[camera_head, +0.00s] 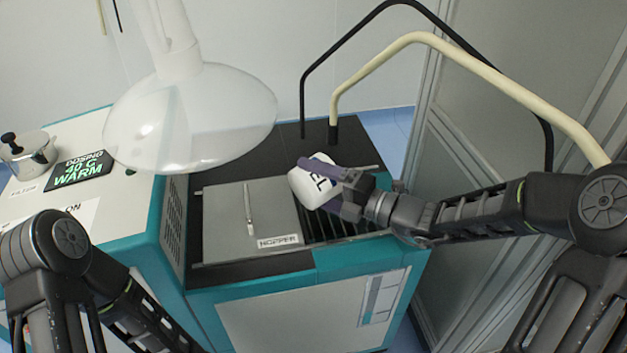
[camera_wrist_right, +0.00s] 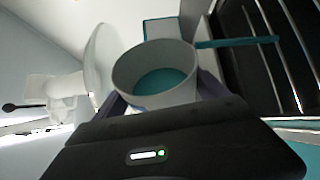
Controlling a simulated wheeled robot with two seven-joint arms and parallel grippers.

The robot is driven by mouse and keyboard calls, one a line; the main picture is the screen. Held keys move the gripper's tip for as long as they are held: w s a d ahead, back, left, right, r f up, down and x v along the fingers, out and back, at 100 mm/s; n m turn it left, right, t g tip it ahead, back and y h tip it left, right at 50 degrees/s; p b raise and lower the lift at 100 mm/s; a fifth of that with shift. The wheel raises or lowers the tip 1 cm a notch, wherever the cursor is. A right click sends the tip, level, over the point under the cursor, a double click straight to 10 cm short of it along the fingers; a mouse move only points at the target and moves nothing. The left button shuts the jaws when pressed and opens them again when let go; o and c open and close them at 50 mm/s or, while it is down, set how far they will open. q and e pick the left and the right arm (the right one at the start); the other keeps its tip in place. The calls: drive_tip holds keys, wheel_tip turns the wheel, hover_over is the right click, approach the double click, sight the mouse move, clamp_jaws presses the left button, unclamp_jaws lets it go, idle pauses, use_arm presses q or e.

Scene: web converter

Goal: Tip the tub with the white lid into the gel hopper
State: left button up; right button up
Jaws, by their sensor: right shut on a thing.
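The white tub (camera_head: 310,184) is held tilted above the right part of the machine top; dark letters ending in "EL" show on its side. My right gripper (camera_head: 333,186) is shut around it, with purple fingers on its sides. In the right wrist view the tub (camera_wrist_right: 130,72) is open at the top, with teal gel (camera_wrist_right: 165,82) inside. No lid shows on it. The hopper (camera_head: 235,215) has a grey cover with a handle and a "HOPPER" label; dark slats (camera_head: 345,225) lie beside it, under the tub. My left gripper is out of view.
A display (camera_head: 80,170) reads "DOSING 40 G WARM", next to a metal pot (camera_head: 28,155). Cream (camera_head: 440,45) and black (camera_head: 345,50) bent tubes rise behind my right arm. A grey panel wall stands right.

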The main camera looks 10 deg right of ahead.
drive_tip(key=shift+w+d+r+m+t+y+p, duration=0.3)
drive_tip(key=shift+m+p, duration=0.5)
drive_tip(key=shift+p, duration=0.45)
drive_tip(key=shift+w+d+r+m+t+y+p, duration=0.1)
drive_tip(key=shift+d+r+m+y+p, duration=0.2)
drive_tip(key=shift+m+p, duration=0.7)
drive_tip(key=shift+w+d+r+m+t+p, duration=0.15)
drive_tip(key=shift+d+m+p, duration=0.1)
drive_tip(key=shift+m+p, duration=0.25)
drive_tip(key=shift+d+r+m+t+p, duration=0.1)
drive_tip(key=shift+d+m+t+p, duration=0.15)
drive_tip(key=shift+p, duration=0.45)
